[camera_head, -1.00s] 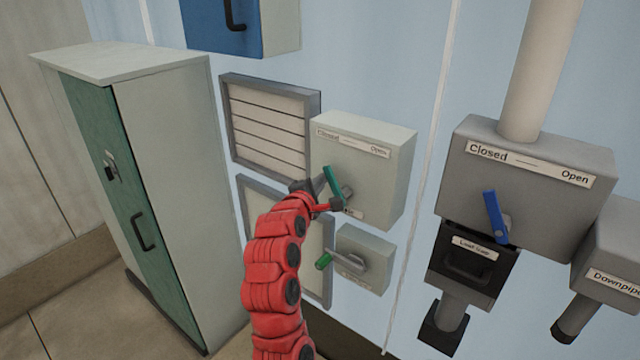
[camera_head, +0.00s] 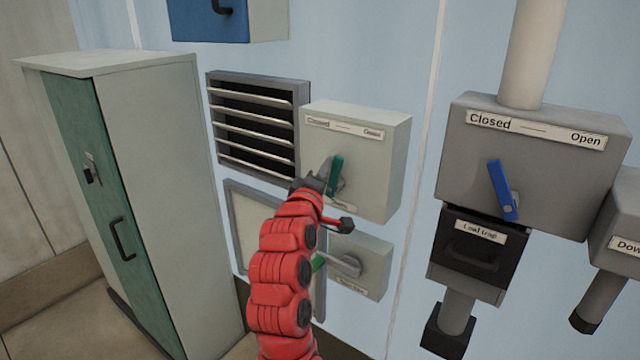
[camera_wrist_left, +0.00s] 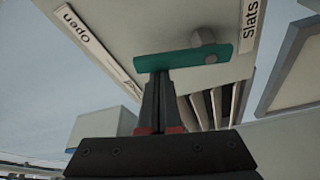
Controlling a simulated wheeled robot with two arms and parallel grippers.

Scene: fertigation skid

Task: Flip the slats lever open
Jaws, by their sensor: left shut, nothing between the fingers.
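The slats lever (camera_head: 336,174) is a green handle on the front of a pale box (camera_head: 375,150) marked Closed and Open. It stands nearly upright, its top leaning slightly right. In the wrist view the green lever (camera_wrist_left: 183,57) lies across the picture, between the Open label and the Slats label (camera_wrist_left: 250,30). My left gripper (camera_head: 326,180) is shut and empty, its tips at the lever's left side, seemingly touching it; the wrist view shows the closed fingers (camera_wrist_left: 158,80) against the lever's edge. The slat panel (camera_head: 252,130) left of the box has its slats tilted, with dark gaps between them.
Below is a smaller box (camera_head: 362,268) with another green-tipped lever, close under my left arm. A tall cabinet (camera_head: 165,190) with a green door stands at left.

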